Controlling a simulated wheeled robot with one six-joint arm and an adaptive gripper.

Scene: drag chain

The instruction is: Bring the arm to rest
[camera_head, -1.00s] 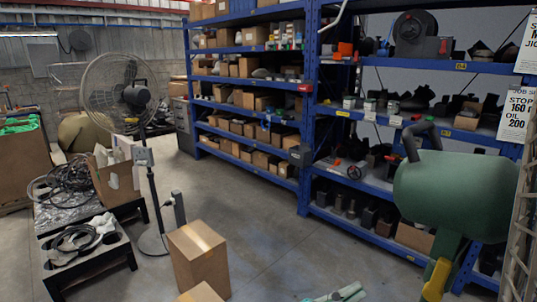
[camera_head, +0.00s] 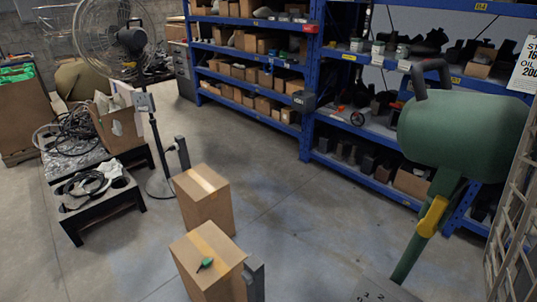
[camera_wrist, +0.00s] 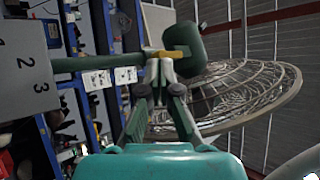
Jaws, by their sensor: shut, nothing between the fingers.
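My gripper (camera_wrist: 161,68) shows in the wrist view, where its teal body fills the bottom and its grey fingers point up the picture. The fingers come together at their tips, shut with nothing between them. Behind the fingertips are a green pipe and a yellow lever (camera_wrist: 172,53) of a green tank (camera_wrist: 188,50); I cannot tell how far they are from the tips. My arm and gripper do not show in the head view.
The green tank (camera_head: 462,138) stands at right in the head view, beside a ladder (camera_head: 512,225). Two cardboard boxes (camera_head: 205,212) (camera_head: 193,280) stand at front centre; a small green object (camera_head: 205,264) lies on the nearer. A fan (camera_head: 110,40) stands left. Blue shelves (camera_head: 305,135) line the back.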

